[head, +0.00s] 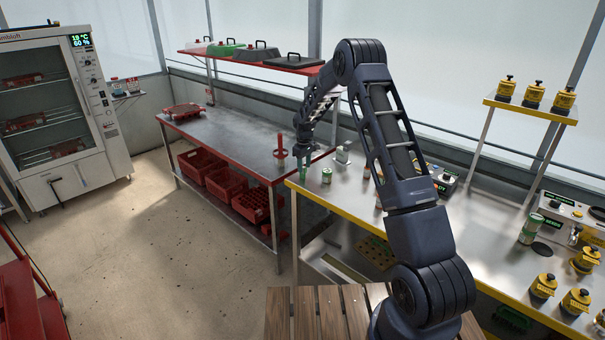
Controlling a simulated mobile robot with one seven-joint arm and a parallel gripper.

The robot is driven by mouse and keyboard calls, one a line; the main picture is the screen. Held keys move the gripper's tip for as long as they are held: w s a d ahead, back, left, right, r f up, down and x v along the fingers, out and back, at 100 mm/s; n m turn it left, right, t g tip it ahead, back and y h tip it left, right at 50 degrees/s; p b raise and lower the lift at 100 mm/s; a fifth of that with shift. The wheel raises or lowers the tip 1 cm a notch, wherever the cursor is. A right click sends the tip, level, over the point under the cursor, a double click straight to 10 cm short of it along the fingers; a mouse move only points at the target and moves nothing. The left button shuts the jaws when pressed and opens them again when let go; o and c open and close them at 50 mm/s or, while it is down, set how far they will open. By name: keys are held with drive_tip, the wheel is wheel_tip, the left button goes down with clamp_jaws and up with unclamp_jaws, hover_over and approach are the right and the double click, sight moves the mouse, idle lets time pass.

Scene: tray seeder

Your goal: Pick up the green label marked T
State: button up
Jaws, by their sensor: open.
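My gripper (304,158) is at the end of my outstretched arm, pointing down over the near left corner of the yellow-edged bench (330,203). Its jaws are open but very small in the head view. A small upright green piece (303,173) shows right below the gripper, at the bench corner. It may be the green label, but no letter T can be read at this size. I cannot tell whether the piece is between the fingers or just below them. A small green and white can (326,176) stands just right of it.
A white bottle (342,154) stands behind the can. A red upright tool (281,150) stands on the red-edged bench (222,140) to the left. My arm hides part of the yellow-edged bench.

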sight(304, 173)
drive_tip(key=f, duration=0.5)
drive_tip(key=shift+w, duration=0.35)
clamp_jaws()
